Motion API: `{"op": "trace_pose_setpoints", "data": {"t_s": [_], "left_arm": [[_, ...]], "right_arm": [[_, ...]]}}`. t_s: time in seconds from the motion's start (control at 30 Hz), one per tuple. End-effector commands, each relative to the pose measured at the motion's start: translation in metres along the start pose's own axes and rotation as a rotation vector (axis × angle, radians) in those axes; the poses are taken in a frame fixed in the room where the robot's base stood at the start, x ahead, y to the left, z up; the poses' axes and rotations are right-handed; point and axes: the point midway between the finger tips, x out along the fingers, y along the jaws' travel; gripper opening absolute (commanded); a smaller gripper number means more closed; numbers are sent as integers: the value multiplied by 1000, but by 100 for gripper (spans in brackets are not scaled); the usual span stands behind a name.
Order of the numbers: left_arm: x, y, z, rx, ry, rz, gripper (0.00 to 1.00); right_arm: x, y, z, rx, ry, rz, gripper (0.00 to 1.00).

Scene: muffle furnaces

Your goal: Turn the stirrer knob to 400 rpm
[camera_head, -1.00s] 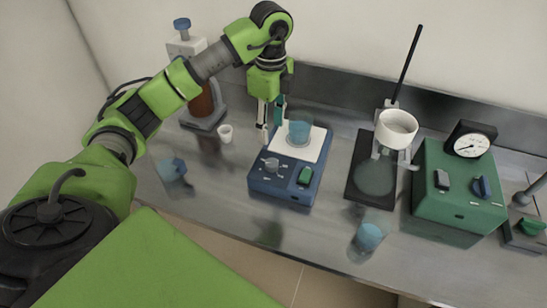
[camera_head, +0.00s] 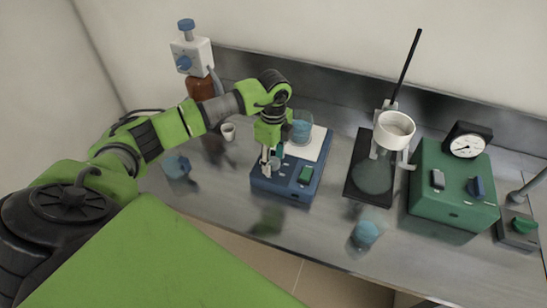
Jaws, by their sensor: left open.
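The stirrer (camera_head: 289,187) is a blue box with a white top plate (camera_head: 315,146), near the middle of the bench. A beaker of blue liquid (camera_head: 301,128) stands on the plate. The grey stirrer knob (camera_head: 274,163) is on the left of the front panel, partly hidden by my gripper. A green switch (camera_head: 305,174) is to its right. My left gripper (camera_head: 270,168) points down with open fingers at the knob. I cannot tell whether the fingers touch it. The knob's pointer and scale are too small to read. My right gripper is out of view.
A bottle with a white dispenser (camera_head: 192,55) and a small white cup (camera_head: 228,131) stand behind my arm. A blue beaker (camera_head: 176,167) is at left, another (camera_head: 365,233) at the front. A filter stand (camera_head: 357,180) and green pump box (camera_head: 452,205) are to the right.

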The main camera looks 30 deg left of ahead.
Motion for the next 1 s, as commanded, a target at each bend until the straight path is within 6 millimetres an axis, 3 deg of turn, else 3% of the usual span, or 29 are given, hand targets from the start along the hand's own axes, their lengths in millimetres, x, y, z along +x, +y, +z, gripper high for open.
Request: {"op": "trace_pose_setpoints", "data": {"t_s": [0.1, 0.27, 0.67, 1.0], "left_arm": [[0, 0, 0, 0, 0, 0, 44], [0, 0, 0, 0, 0, 0, 5], [0, 0, 0, 42, 0, -1, 6], [2, -1, 0, 270, 0, -3, 6]], "right_arm": [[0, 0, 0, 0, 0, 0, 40], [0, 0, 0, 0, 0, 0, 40], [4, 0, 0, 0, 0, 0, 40], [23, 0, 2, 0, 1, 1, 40]]}}
